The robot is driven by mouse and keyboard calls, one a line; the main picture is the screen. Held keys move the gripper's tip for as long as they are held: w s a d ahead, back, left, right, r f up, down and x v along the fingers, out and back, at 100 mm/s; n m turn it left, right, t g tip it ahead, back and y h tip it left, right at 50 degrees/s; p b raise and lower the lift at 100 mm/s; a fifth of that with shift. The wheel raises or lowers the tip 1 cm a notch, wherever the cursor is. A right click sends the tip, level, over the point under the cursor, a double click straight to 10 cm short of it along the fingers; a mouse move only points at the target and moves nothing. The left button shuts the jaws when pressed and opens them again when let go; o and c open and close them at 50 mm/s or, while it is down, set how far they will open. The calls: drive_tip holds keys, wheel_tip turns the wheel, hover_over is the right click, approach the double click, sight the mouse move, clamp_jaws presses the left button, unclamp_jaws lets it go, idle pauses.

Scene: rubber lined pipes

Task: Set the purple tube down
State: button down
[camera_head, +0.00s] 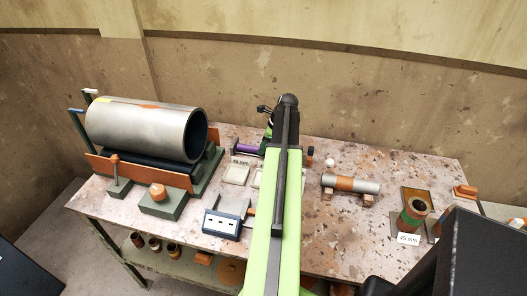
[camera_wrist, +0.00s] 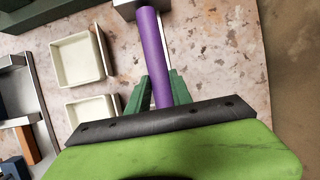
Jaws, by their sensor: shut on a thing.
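The purple tube (camera_wrist: 152,50) runs lengthwise up from my gripper in the wrist view, its far end close to a grey block at the top edge. In the head view a short part of the purple tube (camera_head: 245,149) shows left of my arm. My gripper (camera_wrist: 155,90) is shut on the tube, with a green finger on each side of it. In the head view my arm hides most of the gripper. I cannot tell whether the tube touches the table (camera_wrist: 215,60) or is held above it.
Two pale square trays (camera_wrist: 77,60) (camera_wrist: 92,112) lie left of the tube. A large metal pipe (camera_head: 146,131) rests on rollers at the left of the bench. A small banded pipe (camera_head: 351,184) lies on blocks at right. Bare tabletop (camera_wrist: 225,45) shows right of the tube.

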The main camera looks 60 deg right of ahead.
drive_tip(key=c, duration=1.1)
unclamp_jaws()
drive_tip(key=shift+c, duration=0.2)
drive_tip(key=shift+r, duration=0.15)
drive_tip(key=p+v, duration=1.1)
drive_tip(key=shift+s+r, duration=0.2)
drive_tip(key=shift+r, duration=0.15)
